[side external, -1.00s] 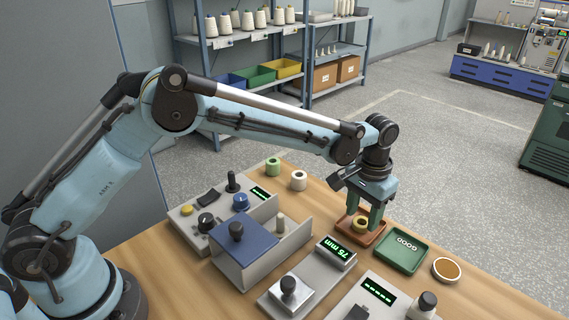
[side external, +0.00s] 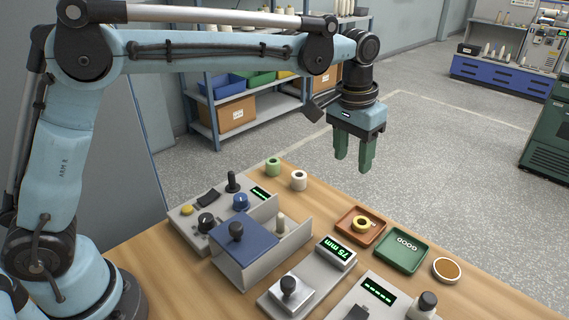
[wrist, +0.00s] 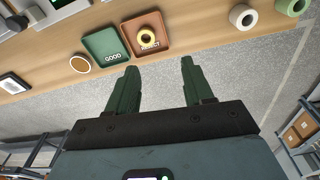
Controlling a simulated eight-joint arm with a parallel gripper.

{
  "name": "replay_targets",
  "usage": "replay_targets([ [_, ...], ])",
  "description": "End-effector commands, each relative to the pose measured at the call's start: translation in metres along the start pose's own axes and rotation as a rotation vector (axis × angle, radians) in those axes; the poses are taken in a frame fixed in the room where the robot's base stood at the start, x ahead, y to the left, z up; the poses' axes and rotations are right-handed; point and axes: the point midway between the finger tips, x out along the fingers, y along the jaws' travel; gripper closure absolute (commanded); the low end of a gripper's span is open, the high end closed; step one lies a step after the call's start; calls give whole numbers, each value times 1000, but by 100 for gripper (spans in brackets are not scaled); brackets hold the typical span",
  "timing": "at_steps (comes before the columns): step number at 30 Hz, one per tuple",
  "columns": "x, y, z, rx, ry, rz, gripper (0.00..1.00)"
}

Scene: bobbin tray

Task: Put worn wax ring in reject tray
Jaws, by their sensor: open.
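The worn wax ring (side external: 361,223), a small yellow ring, lies flat in the orange-brown reject tray (side external: 345,234) on the wooden bench. In the wrist view the ring (wrist: 147,35) covers part of the tray's lettering, and the reject tray (wrist: 161,50) sits beside the green one. My gripper (side external: 353,168) hangs above and behind the tray, well clear of it, fingers pointing down. In the wrist view my gripper's two green fingers (wrist: 156,78) are apart with nothing between them.
The green GOOD tray (side external: 403,262) adjoins the reject tray, with a round brown-topped disc (side external: 446,269) beyond it. A green spool (side external: 273,166) and a white spool (side external: 299,180) stand at the bench's back edge. Control boxes with knobs (side external: 290,290) fill the front.

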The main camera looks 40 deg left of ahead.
Motion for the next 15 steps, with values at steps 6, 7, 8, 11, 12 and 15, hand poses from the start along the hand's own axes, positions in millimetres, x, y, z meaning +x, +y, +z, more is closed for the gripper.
replay_targets([
  [6,-30,-42,40,-28,121,9,49],
  [7,-32,-46,46,-31,139,9,49],
  [8,-35,-51,52,-35,155,9,49],
  [11,-40,-67,74,-45,211,7,49],
  [12,-41,-73,84,-50,234,6,49],
  [15,-41,-86,107,-60,290,-1,49],
])
